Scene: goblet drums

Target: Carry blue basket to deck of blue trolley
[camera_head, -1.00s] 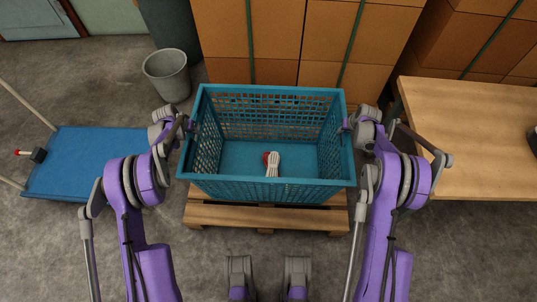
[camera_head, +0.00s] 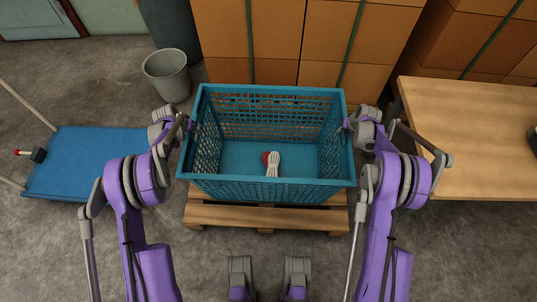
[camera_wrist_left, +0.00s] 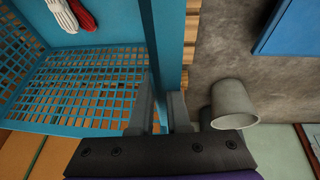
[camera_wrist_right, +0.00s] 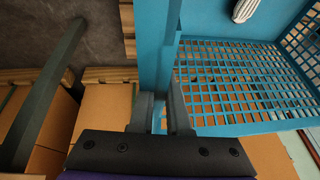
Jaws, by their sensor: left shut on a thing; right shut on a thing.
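The blue basket (camera_head: 265,188) is upright over a wooden pallet, with a white and a red bundle (camera_head: 272,163) on its floor. Whether it touches the pallet cannot be told. My left gripper (camera_head: 190,126) is shut on the basket's left rim; in the left wrist view its fingers (camera_wrist_left: 164,105) straddle the rim. My right gripper (camera_head: 346,126) is shut on the right rim, its fingers (camera_wrist_right: 160,105) on either side of it in the right wrist view.
The wooden pallet (camera_head: 265,217) lies under the basket. A grey bin (camera_head: 168,75) stands behind left. Stacked cartons (camera_head: 280,35) rise close behind the basket. A wooden table (camera_head: 480,130) stands at the right. A dumbbell-like thing (camera_head: 32,155) is by the trolley's left edge.

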